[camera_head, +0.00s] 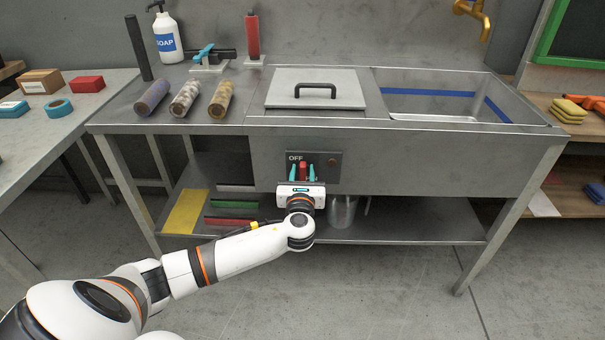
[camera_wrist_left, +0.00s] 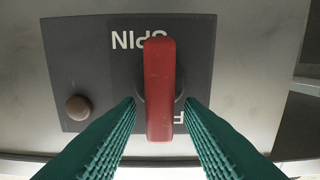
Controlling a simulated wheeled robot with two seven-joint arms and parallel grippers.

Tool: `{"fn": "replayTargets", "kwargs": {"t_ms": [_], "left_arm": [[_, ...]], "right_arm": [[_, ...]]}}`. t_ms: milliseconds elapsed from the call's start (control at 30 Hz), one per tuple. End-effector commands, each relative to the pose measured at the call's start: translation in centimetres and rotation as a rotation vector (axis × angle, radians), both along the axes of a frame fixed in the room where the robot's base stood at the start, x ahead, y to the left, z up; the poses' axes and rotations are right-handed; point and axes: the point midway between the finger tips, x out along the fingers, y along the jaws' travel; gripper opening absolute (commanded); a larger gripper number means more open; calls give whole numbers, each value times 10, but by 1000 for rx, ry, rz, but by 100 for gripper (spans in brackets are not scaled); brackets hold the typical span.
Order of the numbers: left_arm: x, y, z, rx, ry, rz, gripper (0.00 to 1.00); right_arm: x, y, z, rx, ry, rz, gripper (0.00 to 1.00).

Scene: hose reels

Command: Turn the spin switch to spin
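The spin switch is a red bar-shaped handle (camera_head: 303,168) on a dark panel (camera_head: 325,172) on the front of the steel sink bench. The panel's OFF label shows above the handle in the head view. In the left wrist view, which is upside down, the red handle (camera_wrist_left: 160,90) stands upright in the picture and partly covers both the SPIN and OFF labels. My left gripper (camera_head: 302,172) is at the panel. Its green fingers (camera_wrist_left: 160,104) are open on either side of the handle, with a gap on each side. My right gripper is out of view.
A round brown button (camera_head: 332,161) sits beside the switch. The bench top holds a lidded cover (camera_head: 315,88), several rolls, a soap bottle (camera_head: 166,38) and a sink basin (camera_head: 445,98). The lower shelf (camera_head: 400,226) is below my gripper.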

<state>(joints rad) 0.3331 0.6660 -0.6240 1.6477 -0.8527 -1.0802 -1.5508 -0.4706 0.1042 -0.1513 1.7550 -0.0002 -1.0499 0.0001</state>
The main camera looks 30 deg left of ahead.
Motion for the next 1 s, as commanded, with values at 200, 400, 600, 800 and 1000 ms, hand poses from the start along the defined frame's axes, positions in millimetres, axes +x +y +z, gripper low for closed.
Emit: {"fn": "replayTargets", "kwargs": {"t_ms": [200, 400, 600, 800, 1000], "left_arm": [[0, 0, 0, 0, 0, 0, 0], [0, 0, 0, -8, -4, 0, 0], [-1, 1, 0, -60, -36, 1, 0], [-3, 3, -1, -173, -105, 1, 0], [-5, 5, -3, -331, -201, 0, 0]], "right_arm": [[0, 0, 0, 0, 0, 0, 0], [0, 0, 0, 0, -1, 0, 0], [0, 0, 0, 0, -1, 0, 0], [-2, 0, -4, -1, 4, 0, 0], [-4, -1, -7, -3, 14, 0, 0]]}}
